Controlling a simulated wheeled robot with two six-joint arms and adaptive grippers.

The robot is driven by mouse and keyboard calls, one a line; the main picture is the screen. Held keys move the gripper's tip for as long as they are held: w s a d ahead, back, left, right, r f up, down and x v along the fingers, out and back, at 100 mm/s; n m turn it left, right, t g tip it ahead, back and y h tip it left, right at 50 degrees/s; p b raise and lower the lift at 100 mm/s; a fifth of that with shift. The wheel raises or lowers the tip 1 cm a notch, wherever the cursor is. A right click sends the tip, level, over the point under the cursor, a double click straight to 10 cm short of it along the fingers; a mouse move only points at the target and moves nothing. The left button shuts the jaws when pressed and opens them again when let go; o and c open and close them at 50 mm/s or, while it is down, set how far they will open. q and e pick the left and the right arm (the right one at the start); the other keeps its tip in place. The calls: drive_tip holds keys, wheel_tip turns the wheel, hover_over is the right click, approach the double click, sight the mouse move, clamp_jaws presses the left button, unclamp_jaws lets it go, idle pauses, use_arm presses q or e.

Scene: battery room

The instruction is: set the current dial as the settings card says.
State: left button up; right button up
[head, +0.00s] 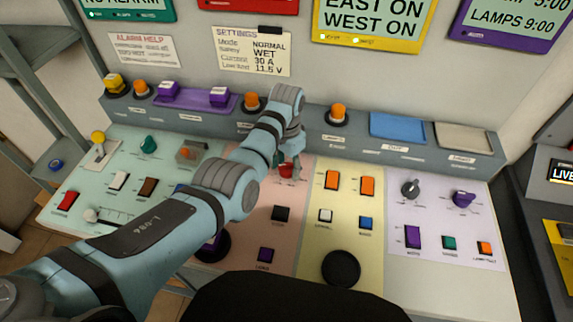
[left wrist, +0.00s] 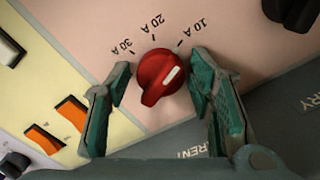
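The settings card (head: 251,52) on the back wall reads Mode NORMAL, a second line WET, Current 30 A and a low limit of 11.5 V. The red current dial (head: 286,171) sits on the pink panel, partly hidden by my left gripper (head: 290,160). In the left wrist view the red dial (left wrist: 158,76) has marks 30 A, 20 A and 10 A, and its white line points toward 10 A. My left gripper (left wrist: 158,66) is open, with one green-padded finger on each side of the dial and visible gaps beside it. My right gripper is not in view.
Orange switches (head: 332,180) stand on the yellow panel to the right. A black switch (head: 281,214) is below the dial. A ledge with orange lamps (head: 338,114) and a blue tray (head: 397,127) runs behind. A black knob (left wrist: 293,12) shows in the wrist view.

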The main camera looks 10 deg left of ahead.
use_arm(q)
drive_tip(key=c, duration=0.7)
drive_tip(key=shift+n, duration=0.4)
drive_tip(key=shift+r+n+p, duration=0.1)
drive_tip(key=shift+n+p, duration=0.65)
drive_tip(key=shift+n, duration=0.15)
drive_tip(key=n+p, duration=0.1)
drive_tip(key=n, duration=0.2)
drive_tip(key=shift+d, duration=0.1)
drive_tip(key=n, duration=0.5)
drive_tip(key=shift+w+n+p, duration=0.1)
drive_tip(key=shift+n+p, duration=0.3)
drive_tip(key=n, duration=0.6)
drive_tip(key=shift+n, duration=0.4)
